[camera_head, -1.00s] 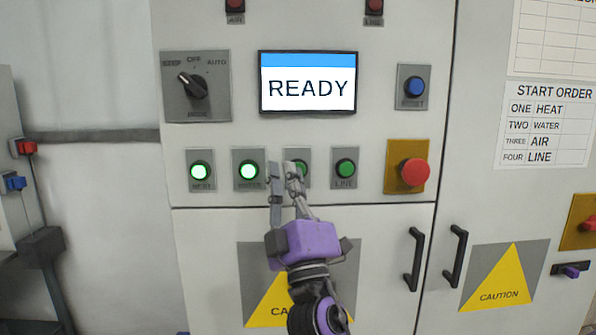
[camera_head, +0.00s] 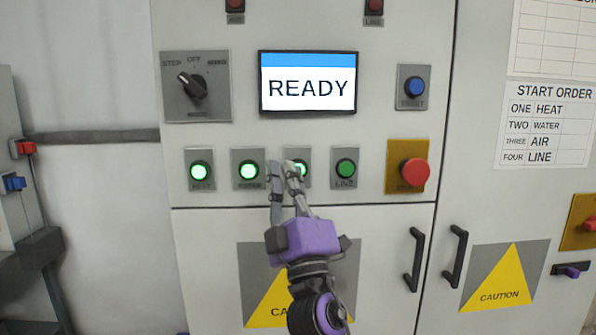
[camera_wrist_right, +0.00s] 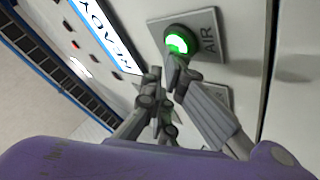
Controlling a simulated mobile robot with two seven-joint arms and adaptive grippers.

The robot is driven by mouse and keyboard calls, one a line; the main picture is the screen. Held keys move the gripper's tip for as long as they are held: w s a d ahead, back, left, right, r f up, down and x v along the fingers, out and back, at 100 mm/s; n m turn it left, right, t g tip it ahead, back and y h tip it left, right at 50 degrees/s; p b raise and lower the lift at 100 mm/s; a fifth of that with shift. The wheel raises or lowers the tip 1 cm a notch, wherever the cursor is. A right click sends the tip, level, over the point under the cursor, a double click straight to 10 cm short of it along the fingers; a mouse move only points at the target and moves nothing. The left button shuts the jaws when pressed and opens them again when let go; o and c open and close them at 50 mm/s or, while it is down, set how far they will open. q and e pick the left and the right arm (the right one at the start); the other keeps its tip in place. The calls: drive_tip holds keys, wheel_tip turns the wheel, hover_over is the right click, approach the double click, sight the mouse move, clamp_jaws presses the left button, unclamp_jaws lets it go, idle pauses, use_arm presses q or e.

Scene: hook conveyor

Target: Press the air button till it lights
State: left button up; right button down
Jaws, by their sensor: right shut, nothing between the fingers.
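The air button (camera_head: 301,169) is in the row of buttons on the white panel, third from the left, and glows green. Its left part is hidden behind my right gripper's fingers in the head view. In the right wrist view the air button (camera_wrist_right: 180,43) is lit, on a grey plate marked AIR. My right gripper (camera_head: 282,168) is shut and empty, its fingertips at the button; I cannot tell if they still touch it. My right gripper (camera_wrist_right: 164,80) also shows in the wrist view, one fingertip just below the lit cap. My left gripper is not in view.
The heat button (camera_head: 200,171) and water button (camera_head: 248,171) are lit green; the line button (camera_head: 345,168) is dark green. A red emergency button (camera_head: 414,172) is at right. The screen (camera_head: 308,82) reads READY. Door handles (camera_head: 414,259) stick out below.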

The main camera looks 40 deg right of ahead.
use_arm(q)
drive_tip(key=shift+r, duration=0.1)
use_arm(e)
drive_tip(key=shift+s, duration=0.1)
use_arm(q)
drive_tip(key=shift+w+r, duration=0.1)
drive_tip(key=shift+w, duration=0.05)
use_arm(e)
drive_tip(key=shift+s+a, duration=0.45)
drive_tip(key=shift+s, duration=0.15)
use_arm(q)
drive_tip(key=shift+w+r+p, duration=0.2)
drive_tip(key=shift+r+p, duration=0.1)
drive_tip(key=shift+p, duration=0.05)
use_arm(e)
drive_tip(key=shift+s+a, duration=0.45)
drive_tip(key=shift+s, duration=0.25)
drive_tip(key=shift+s+a, duration=0.4)
drive_tip(key=shift+s, duration=0.35)
drive_tip(key=shift+s+a, duration=0.45)
drive_tip(key=shift+s, duration=0.25)
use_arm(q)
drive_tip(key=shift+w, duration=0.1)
